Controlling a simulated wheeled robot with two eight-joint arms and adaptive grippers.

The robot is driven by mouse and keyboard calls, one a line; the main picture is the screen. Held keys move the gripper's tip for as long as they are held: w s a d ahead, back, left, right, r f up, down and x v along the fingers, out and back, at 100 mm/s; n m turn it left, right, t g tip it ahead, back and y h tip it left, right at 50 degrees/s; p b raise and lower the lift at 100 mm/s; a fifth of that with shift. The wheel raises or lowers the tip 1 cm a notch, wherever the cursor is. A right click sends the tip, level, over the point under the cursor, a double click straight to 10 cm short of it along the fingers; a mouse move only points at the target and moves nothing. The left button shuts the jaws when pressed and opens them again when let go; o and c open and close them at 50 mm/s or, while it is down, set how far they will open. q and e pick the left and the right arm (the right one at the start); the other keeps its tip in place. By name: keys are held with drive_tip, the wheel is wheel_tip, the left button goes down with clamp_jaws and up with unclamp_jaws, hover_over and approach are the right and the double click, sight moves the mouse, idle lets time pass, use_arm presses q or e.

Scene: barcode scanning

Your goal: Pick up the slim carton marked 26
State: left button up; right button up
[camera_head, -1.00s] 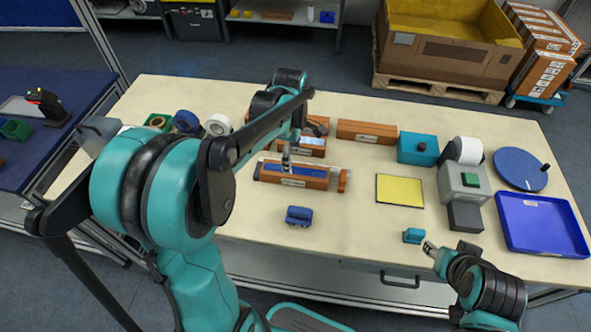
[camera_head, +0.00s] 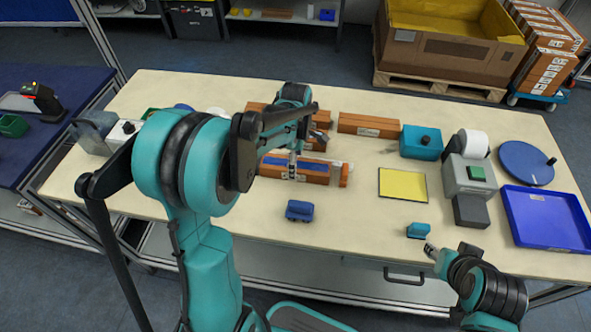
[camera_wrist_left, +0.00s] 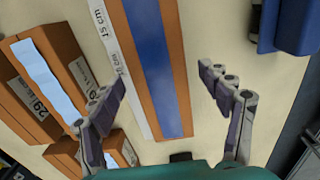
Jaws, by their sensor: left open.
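No number 26 is readable in either view. A slim brown carton with a blue strip on top (camera_head: 318,169) lies mid-table in the head view. It also shows in the left wrist view (camera_wrist_left: 158,60), with a "15 cm" ruler strip (camera_wrist_left: 112,30) along one side. My left gripper (camera_head: 293,170) is over this carton; in the wrist view its open, empty fingers (camera_wrist_left: 164,85) are either side of the carton's line. Whether they reach its height is unclear. My right gripper (camera_head: 430,250) is by the front edge, near a small teal block (camera_head: 418,231); its jaws are too small to judge.
Brown cartons marked 29 (camera_wrist_left: 62,60) lie left of the ruler in the wrist view. Another long carton (camera_head: 368,125) lies behind. A blue object (camera_head: 299,211) sits in front. A yellow mat (camera_head: 403,185), grey device (camera_head: 470,175) and blue tray (camera_head: 545,218) are right.

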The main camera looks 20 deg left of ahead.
use_arm(q)
drive_tip(key=c, duration=1.7)
drive_tip(key=shift+o, duration=0.2)
drive_tip(key=shift+r, duration=0.1)
